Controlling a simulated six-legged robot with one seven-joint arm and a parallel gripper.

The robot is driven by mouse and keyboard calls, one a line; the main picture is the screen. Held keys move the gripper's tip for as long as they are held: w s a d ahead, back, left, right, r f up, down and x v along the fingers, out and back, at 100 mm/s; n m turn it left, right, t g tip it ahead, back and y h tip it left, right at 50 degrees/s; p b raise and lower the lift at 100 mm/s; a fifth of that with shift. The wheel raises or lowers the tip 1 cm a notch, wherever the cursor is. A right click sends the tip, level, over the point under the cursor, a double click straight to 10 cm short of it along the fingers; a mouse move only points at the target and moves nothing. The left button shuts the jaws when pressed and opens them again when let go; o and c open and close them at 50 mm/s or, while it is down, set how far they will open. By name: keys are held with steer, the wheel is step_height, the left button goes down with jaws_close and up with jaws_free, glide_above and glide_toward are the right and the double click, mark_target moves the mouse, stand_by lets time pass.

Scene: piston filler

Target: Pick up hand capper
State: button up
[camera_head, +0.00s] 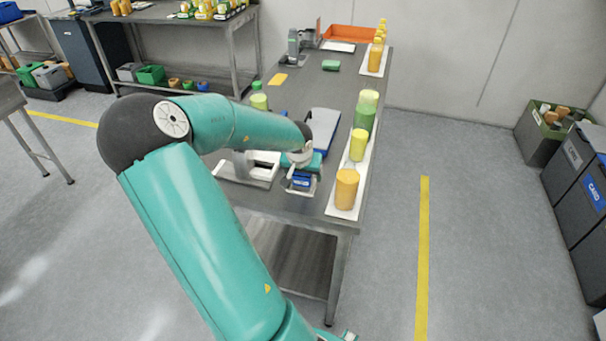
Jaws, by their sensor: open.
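My gripper (301,184) is open, low over the near part of the steel worktable (290,207). It comes down from my teal arm, which hides part of the table. A small blue piece shows at the gripper's end; I cannot tell whether it is part of the gripper or an object between the fingers. I cannot clearly make out the hand capper. A blue and grey item (324,122) lies on the table just behind the gripper, and a white-framed device (245,172) stands to its left, partly behind my arm.
A white strip along the table's right edge holds an orange jar (346,188), a yellow jar (358,145) and a green jar (366,108). An orange tray (345,34) is at the far end. Bins (575,165) stand far right. The floor right of the table is clear.

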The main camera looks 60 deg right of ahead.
steer(key=c, duration=1.3)
steer(key=shift+o, duration=0.2)
steer(key=shift+r, duration=0.1)
